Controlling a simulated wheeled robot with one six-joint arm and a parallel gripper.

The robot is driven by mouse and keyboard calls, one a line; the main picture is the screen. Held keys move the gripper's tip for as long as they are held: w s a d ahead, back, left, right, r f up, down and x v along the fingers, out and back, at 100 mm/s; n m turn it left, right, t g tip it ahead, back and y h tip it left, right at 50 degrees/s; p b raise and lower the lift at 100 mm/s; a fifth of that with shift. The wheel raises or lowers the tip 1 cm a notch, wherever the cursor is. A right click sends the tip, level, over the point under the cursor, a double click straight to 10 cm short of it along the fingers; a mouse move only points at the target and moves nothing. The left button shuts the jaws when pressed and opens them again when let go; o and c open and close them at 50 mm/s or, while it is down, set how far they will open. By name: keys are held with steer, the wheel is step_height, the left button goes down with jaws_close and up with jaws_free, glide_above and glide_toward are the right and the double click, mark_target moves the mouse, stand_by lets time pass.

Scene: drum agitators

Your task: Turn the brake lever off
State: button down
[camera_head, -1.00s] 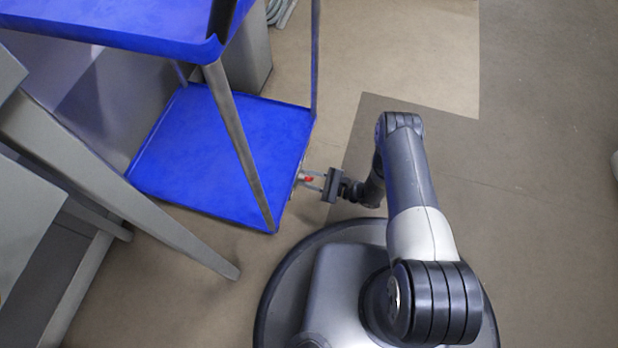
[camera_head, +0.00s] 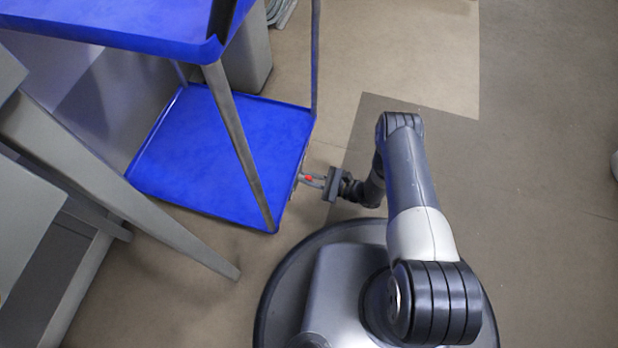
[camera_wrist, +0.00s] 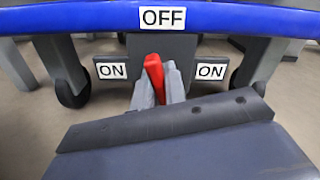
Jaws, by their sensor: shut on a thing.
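The red brake lever (camera_wrist: 154,76) stands near upright under the blue cart's edge, between two ON labels and below the OFF label (camera_wrist: 164,18) in the wrist view. Its tip leans slightly left of the OFF label's middle. My gripper (camera_wrist: 158,90) is shut on the lever, with a grey finger on each side of it. In the head view the gripper (camera_head: 312,180) reaches left to the lower shelf's right edge, and a bit of the red lever (camera_head: 309,178) shows between the fingers. The lever's lower part is hidden by the fingers.
The blue cart has a lower shelf (camera_head: 225,150) and an upper shelf (camera_head: 140,25) joined by grey posts (camera_head: 238,140). A grey table leg (camera_head: 130,190) stands at the left. A caster (camera_wrist: 72,93) shows under the cart.

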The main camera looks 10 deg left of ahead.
steer(key=shift+m, duration=1.6)
steer(key=shift+w+m, duration=0.1)
steer(key=shift+m, duration=0.2)
steer(key=c, duration=1.4)
jaws_free()
steer(key=shift+c, duration=0.2)
steer(key=d+p, duration=0.2)
steer(key=d, duration=0.8)
steer(key=shift+s+d, duration=0.4)
steer(key=shift+s, duration=0.05)
steer(key=shift+a, duration=0.15)
